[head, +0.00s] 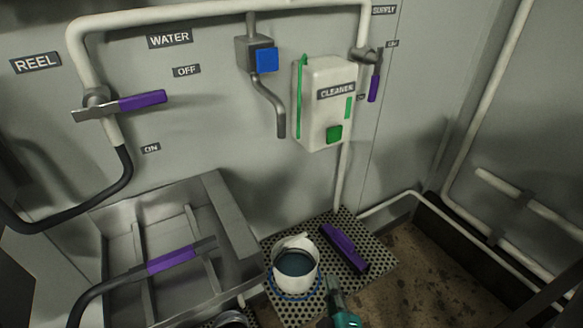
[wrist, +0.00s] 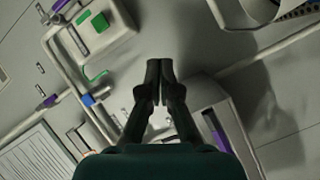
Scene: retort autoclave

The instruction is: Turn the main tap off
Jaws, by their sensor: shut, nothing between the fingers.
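The tap under the SUPPLY label (head: 384,10) sits on the white pipe on the back wall in the head view. Its purple handle (head: 374,88) hangs down, slightly tilted, along the pipe. An ON label (head: 392,44) is to the right of the valve body; a smaller label beside the handle is too small to read. My gripper (head: 332,284) is low at the bottom centre, well below the tap and apart from it. In the wrist view my gripper's dark fingers (wrist: 160,68) are together and empty.
A REEL tap handle (head: 142,101) lies level near OFF. The CLEANER box (head: 320,75) and blue-buttoned dispenser (head: 266,60) project from the wall. A white bucket (head: 307,278) and purple brush (head: 344,248) rest on the perforated stand (head: 382,264). A grey sink (head: 235,235) is left.

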